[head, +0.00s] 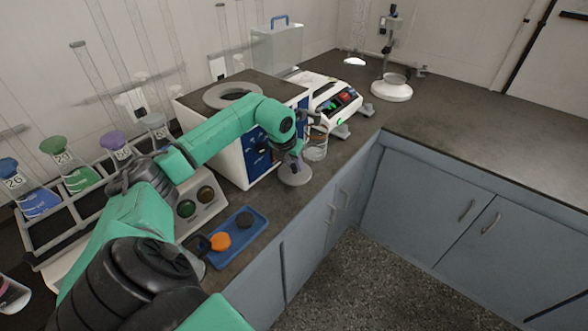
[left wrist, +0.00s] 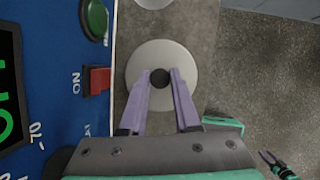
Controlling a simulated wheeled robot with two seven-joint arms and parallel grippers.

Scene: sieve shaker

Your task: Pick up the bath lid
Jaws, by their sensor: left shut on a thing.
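The bath lid (left wrist: 148,60) is a pale grey disc with a small black knob, seen from above in the left wrist view. In the head view the lid (head: 295,174) is in front of the blue-fronted bath, by the counter's front edge. My left gripper (left wrist: 160,77) has its purple fingers shut on the knob; in the head view the gripper (head: 292,158) partly hides the lid. I cannot tell whether the lid touches the counter. The bath (head: 232,160) has a round opening on top. My right gripper (left wrist: 268,157) shows small at the lower right, fingers apart.
A glass beaker (head: 316,147) stands just behind the lid. A white balance (head: 332,98) is to the right of the bath. A blue tray (head: 250,232) with an orange and a dark disc lies nearer. Flasks (head: 75,177) stand in a rack at left. The right counter (head: 480,120) is largely clear.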

